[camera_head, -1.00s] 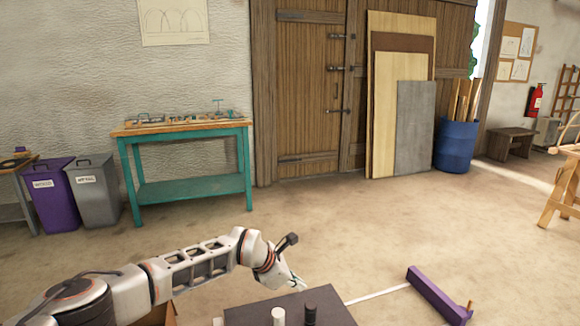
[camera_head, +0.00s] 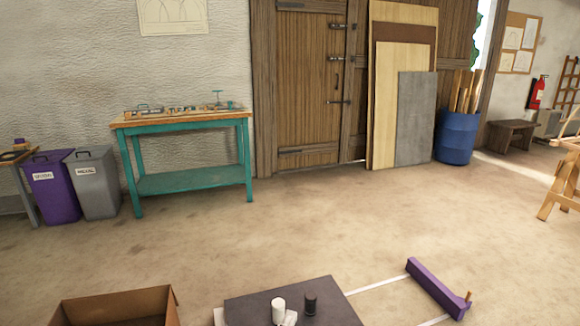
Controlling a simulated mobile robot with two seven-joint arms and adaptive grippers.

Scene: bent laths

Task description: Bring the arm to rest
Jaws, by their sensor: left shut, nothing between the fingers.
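Neither of my arms nor grippers shows in the head view now. A dark grey board or block (camera_head: 252,308) lies at the bottom centre, cut off by the lower edge. On it stand a white cylinder (camera_head: 278,309) and a black cylinder (camera_head: 310,303). A small pale piece lies beside the white cylinder; I cannot tell what it is. A purple bar (camera_head: 436,288) lies at the lower right, with pale strips between it and the dark board.
An open cardboard box (camera_head: 120,301) stands at the lower left. A teal workbench (camera_head: 190,180), a purple bin (camera_head: 52,190), a grey bin (camera_head: 97,185), leaning panels (camera_head: 417,120) and a blue barrel (camera_head: 457,138) line the wall. The floor between is clear.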

